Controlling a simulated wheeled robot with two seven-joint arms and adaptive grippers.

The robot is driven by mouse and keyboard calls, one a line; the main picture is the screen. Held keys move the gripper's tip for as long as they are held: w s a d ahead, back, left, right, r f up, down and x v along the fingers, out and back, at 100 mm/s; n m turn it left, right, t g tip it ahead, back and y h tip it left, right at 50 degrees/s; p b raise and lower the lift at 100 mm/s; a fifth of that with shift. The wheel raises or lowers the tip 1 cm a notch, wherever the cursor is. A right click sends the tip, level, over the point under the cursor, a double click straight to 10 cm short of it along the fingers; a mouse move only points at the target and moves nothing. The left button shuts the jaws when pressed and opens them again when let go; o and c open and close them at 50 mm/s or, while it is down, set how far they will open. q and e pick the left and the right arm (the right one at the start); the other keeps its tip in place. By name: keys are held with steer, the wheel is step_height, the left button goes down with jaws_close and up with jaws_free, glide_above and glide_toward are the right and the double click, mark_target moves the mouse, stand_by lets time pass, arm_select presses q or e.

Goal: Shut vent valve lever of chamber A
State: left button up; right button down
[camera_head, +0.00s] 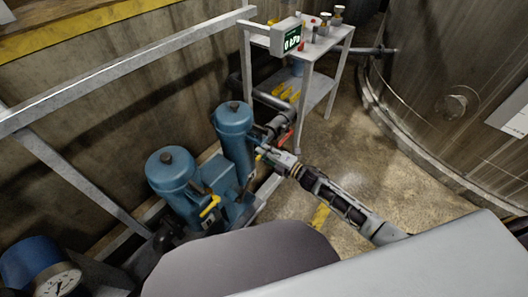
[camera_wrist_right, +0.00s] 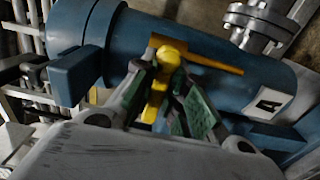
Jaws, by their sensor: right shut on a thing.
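Chamber A is a blue cylinder with a black "A" on a white label; it fills the right wrist view (camera_wrist_right: 225,75), label at right. It appears to be the right one of two blue cylinders in the head view (camera_head: 233,122). My right gripper (camera_head: 263,152) reaches it from the right. In the right wrist view the gripper (camera_wrist_right: 160,80) is shut on a yellow lever (camera_wrist_right: 156,95), its rounded end between the fingers. A flat orange-yellow bar (camera_wrist_right: 205,58) runs from there along the cylinder. In the head view the gripper hides the lever. My left gripper is not in view.
A second blue cylinder (camera_head: 172,172) stands at left with a yellow lever (camera_head: 210,206) at its base. A display (camera_head: 288,38) reads 0 kPa beside a metal table (camera_head: 330,40). A gauge (camera_head: 58,283) is at lower left. Floor (camera_head: 345,130) is clear at right.

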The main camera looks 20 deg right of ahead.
steer(key=c, duration=1.4)
jaws_free()
steer(key=shift+d, duration=0.1)
steer(key=shift+v, duration=5.95)
